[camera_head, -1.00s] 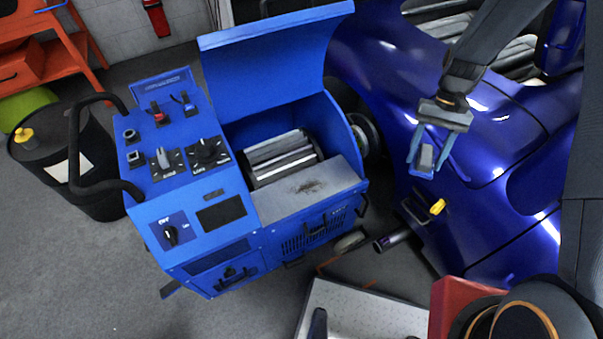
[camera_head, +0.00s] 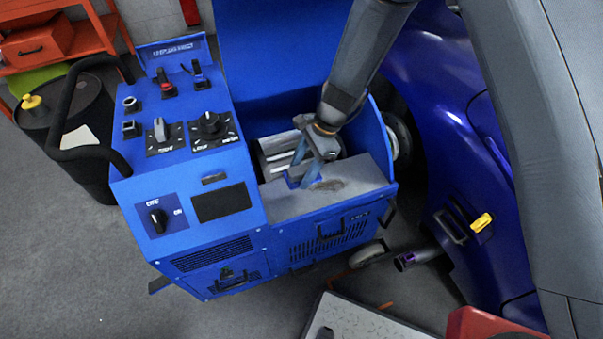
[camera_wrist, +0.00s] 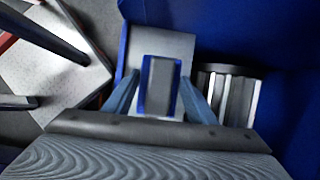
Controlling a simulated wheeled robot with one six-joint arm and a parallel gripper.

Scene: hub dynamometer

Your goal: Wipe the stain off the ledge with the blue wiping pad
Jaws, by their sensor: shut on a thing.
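The blue wiping pad (camera_head: 294,182) is between the fingers of my gripper (camera_head: 306,174), which is shut on it. In the wrist view the pad (camera_wrist: 160,86) shows a grey back and blue edges between the two fingers (camera_wrist: 160,100). The grey metal ledge (camera_head: 368,176) runs along the front of the blue machine's opening. The ledge (camera_wrist: 180,46) shows behind the pad in the wrist view, where I see no stain. I cannot tell whether the pad touches the ledge.
Metal rollers (camera_head: 276,154) lie behind the ledge. The control panel (camera_head: 190,130) with knobs and switches stands left of it. The raised blue cover (camera_head: 280,60) rises behind. A blue car (camera_head: 440,110) is at the right, and a pale platform (camera_head: 350,320) lies in front.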

